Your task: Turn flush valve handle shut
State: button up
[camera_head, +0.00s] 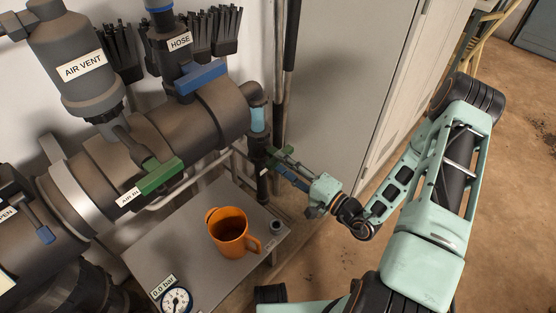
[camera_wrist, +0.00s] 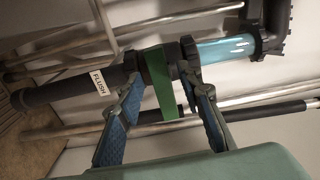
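The flush valve is on a thin dark pipe (camera_wrist: 70,86) with a white FLUSH label (camera_wrist: 97,81) in the wrist view. Its green handle (camera_wrist: 160,80) sticks out from the valve body toward my wrist camera. My gripper (camera_wrist: 164,62) is open, with one blue-padded finger on each side of the handle. Gaps show beside the handle, and the right fingertip is close to the valve body; contact cannot be told. In the head view my gripper (camera_head: 280,163) is at the vertical flush pipe (camera_head: 262,185), below a clear blue section (camera_head: 258,119). The handle is small and partly hidden there.
A grey table (camera_head: 165,232) holds an orange mug (camera_head: 229,232) and a pressure gauge (camera_head: 175,301) reading 0.0 bar. The large manifold (camera_head: 170,135) has another green handle (camera_head: 160,177) and a blue HOSE handle (camera_head: 201,77). A grey cabinet (camera_head: 345,70) stands behind my arm. Floor is clear at right.

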jog(key=v, duration=0.9)
jog(key=shift+d, duration=0.25)
jog(key=shift+s+r, duration=0.1)
jog(key=shift+r, duration=0.1)
